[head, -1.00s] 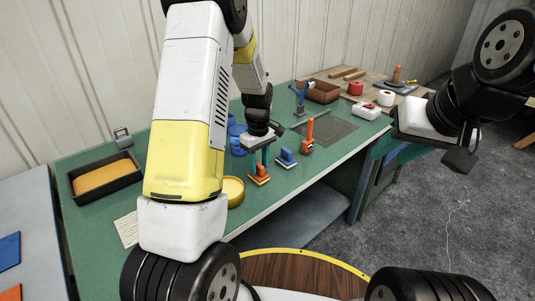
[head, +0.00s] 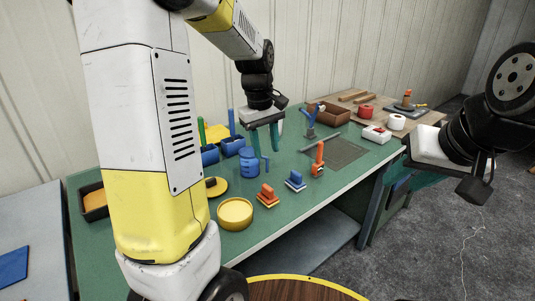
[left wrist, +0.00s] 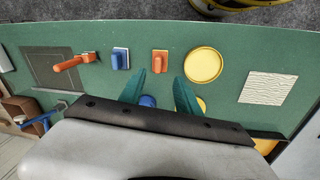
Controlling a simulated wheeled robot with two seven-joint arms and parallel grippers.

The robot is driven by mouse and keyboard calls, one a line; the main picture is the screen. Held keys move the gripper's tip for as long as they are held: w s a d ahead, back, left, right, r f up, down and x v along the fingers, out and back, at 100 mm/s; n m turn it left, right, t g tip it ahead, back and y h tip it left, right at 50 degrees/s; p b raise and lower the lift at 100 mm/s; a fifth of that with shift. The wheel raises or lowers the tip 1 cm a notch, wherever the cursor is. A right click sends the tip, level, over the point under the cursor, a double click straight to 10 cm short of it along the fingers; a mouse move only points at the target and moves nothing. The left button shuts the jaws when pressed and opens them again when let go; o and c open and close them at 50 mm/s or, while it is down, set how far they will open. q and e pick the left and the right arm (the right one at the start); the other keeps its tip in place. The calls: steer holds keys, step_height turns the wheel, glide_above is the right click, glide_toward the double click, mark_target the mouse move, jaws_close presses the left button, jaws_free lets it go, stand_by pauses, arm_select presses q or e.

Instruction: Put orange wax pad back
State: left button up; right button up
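The orange wax pad (head: 267,196), a small block with an upright grip, sits on the green table beside the blue pad (head: 295,181). It also shows in the left wrist view (left wrist: 160,60), with the blue pad (left wrist: 120,59) to its left. My left gripper (head: 267,150) is open and empty above the table, behind the pads. In the left wrist view its two teal fingers (left wrist: 160,92) are spread, with the orange pad beyond their tips. My right gripper (head: 428,150) is at the right, beyond the table's front edge; its fingers are not clear.
A yellow round dish (head: 235,214) stands left of the orange pad. A blue jar (head: 249,163) stands near my left gripper. An orange-handled tool (head: 318,160) is right of the blue pad, near a dark mat (head: 345,151). A white sheet (left wrist: 270,87) lies right of the dish in the wrist view.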

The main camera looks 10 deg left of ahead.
arm_select(q)
steer(key=s+d+r+m+t, duration=0.1)
steer(key=s+r+m, duration=0.3)
steer(key=s, duration=0.5)
steer(key=s+r+m+t+h, duration=0.1)
steer(key=s+r+m+t, duration=0.2)
steer(key=s, duration=0.7)
steer(key=shift+s+d+r+m+t, duration=0.35)
steer(key=shift+r+m, duration=0.2)
steer(key=shift+m, duration=0.25)
